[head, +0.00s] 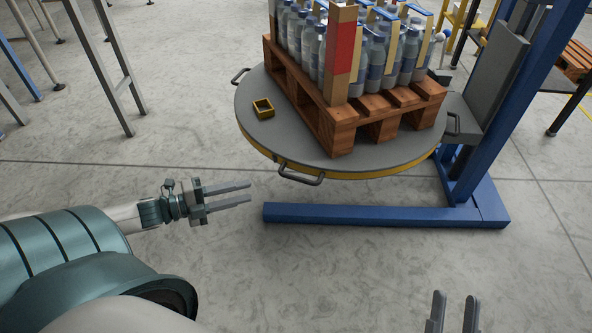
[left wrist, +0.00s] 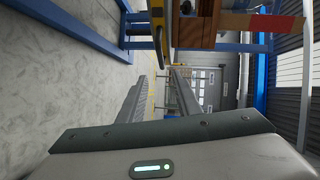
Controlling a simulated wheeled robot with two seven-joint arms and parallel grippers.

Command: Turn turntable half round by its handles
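The round grey turntable (head: 220,116) with a yellow rim stands ahead, bearing a loaded wooden pallet. Grey bar handles sit on its edge: a front handle (head: 302,177), a left handle (head: 240,76) and a right handle (head: 453,124). My left gripper (head: 250,193) is open and empty, left of the front handle and apart from it. In the left wrist view its fingers (left wrist: 153,98) are spread with nothing between them. My right gripper (head: 456,300) shows only its fingertips at the bottom edge, apart and empty, well away from the turntable.
The wooden pallet (head: 343,130) carries shrink-packed bottles (head: 375,55) and a red-and-tan corner post (head: 340,55). A blue frame (head: 385,215) runs along the floor and rises at right. The floor in front is clear.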

